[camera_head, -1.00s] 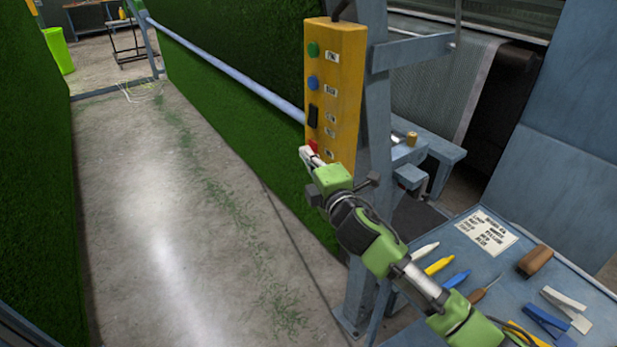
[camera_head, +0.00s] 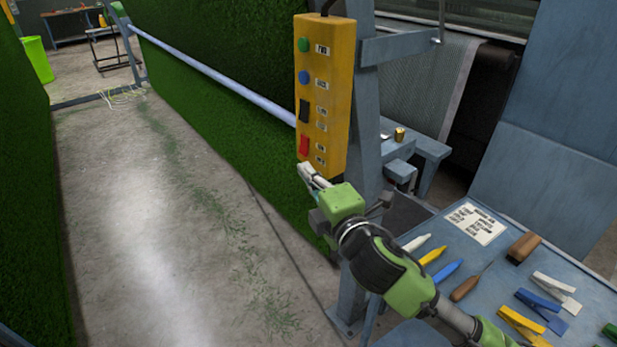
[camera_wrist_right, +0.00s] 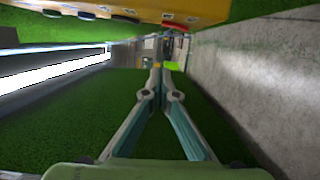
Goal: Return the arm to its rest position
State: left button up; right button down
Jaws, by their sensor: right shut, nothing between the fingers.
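My right arm reaches in from the lower right in the head view. My right gripper (camera_head: 311,176) is shut and empty, just below the lower end of a yellow control box (camera_head: 337,100). The box has a green button, a blue button, a black switch and a red switch (camera_head: 303,146) on its face. In the right wrist view the fingers (camera_wrist_right: 157,75) meet at their tips with nothing between them. The yellow box (camera_wrist_right: 200,8) runs along the top of that view, apart from the fingers. My left gripper is not in view.
A grey-blue table (camera_head: 480,280) at the lower right holds markers, clips, a brown block and a label card (camera_head: 470,220). A grey post (camera_head: 365,110) stands behind the control box. Green turf (camera_head: 210,110) hangs along the aisle. The concrete floor (camera_head: 140,230) at left is mostly clear.

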jog(key=shift+s+d, duration=0.15)
jog(key=w+d+f+m+g+h, duration=0.1)
jog(key=d+f+m+g+h, duration=0.2)
jog(key=f, duration=1)
jog(key=w+d+f+m+g+h, duration=0.1)
jog(key=d+f+m, duration=0.25)
jog(key=f, duration=0.95)
jog(key=s+d+f+m+g+h+b, duration=0.15)
jog(key=s+d+f, duration=0.3)
jog(key=f, duration=0.65)
jog(key=s+d+f+m+g, duration=0.25)
jog(key=s+f, duration=0.25)
jog(key=f, duration=0.7)
jog(key=s+d+f+m+g, duration=0.2)
jog(key=s+f, duration=0.6)
jog(key=s, duration=0.1)
jog(key=s+d+f+m+g, duration=0.1)
jog(key=s+d+f+m, duration=0.2)
jog(key=s+f, duration=0.65)
jog(key=s+f+m+g, duration=0.2)
jog(key=s+f, duration=0.2)
jog(key=s, duration=1)
jog(key=s+f+m+g+h+b, duration=0.1)
jog(key=s+f, duration=0.4)
jog(key=s, duration=1)
jog(key=shift+d+m+g, duration=0.35)
jog(key=shift+m+g, duration=0.5)
jog(key=shift+g, duration=0.15)
